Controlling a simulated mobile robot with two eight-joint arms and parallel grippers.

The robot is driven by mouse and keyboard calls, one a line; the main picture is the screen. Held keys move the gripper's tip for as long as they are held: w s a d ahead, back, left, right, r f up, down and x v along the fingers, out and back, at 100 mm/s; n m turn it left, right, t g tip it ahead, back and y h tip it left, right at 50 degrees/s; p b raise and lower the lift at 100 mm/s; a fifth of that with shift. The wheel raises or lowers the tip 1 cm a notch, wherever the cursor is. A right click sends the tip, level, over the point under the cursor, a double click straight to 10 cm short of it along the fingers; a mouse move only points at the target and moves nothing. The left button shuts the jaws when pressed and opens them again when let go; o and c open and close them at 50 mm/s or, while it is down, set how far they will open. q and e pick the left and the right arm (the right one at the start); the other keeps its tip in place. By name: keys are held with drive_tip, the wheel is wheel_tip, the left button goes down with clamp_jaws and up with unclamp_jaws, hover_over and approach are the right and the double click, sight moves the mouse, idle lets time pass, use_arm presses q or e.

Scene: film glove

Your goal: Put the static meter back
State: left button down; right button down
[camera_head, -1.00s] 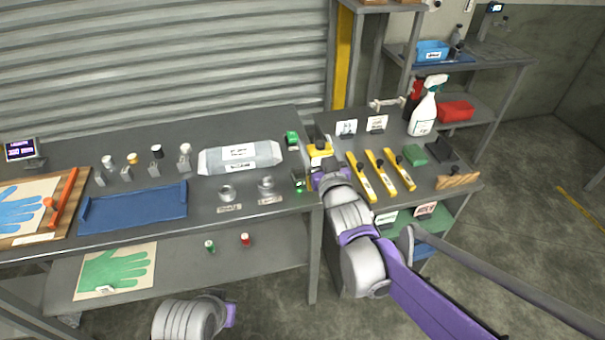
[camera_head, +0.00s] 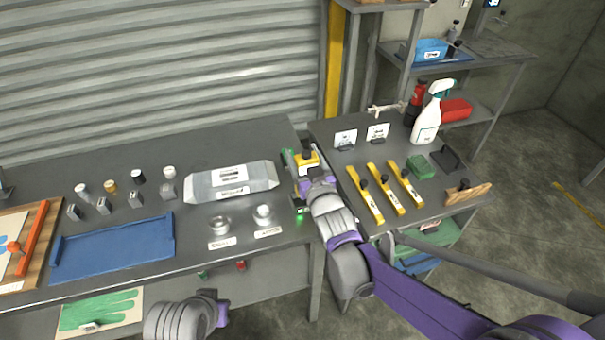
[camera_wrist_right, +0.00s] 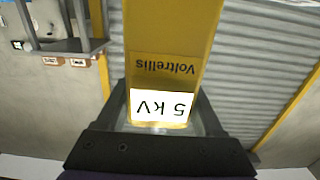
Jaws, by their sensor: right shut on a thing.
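The static meter (camera_head: 307,161) is a yellow box with a dark top part in the head view. In the right wrist view the yellow meter (camera_wrist_right: 168,40) carries the words "Voltrellis" and "5 kV", upside down. My right gripper (camera_head: 313,182) is shut on it, with dark jaws (camera_wrist_right: 163,110) at both its sides. The meter is over the gap between the two benches; its clearance cannot be told. My left wrist shows at the bottom of the head view with its left gripper (camera_head: 221,313), whose jaws are not clear.
A small device with a green light (camera_head: 299,208) and a green item (camera_head: 288,158) stand at the left bench's right end. A grey packet (camera_head: 230,183) lies beside them. On the right bench are yellow tools (camera_head: 384,188), white sign cards (camera_head: 345,139) and a spray bottle (camera_head: 426,120).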

drive_tip(key=shift+w+f, duration=0.1)
drive_tip(key=shift+f, duration=2.25)
drive_tip(key=shift+f+b, duration=0.2)
drive_tip(key=shift+b, duration=0.15)
unclamp_jaws()
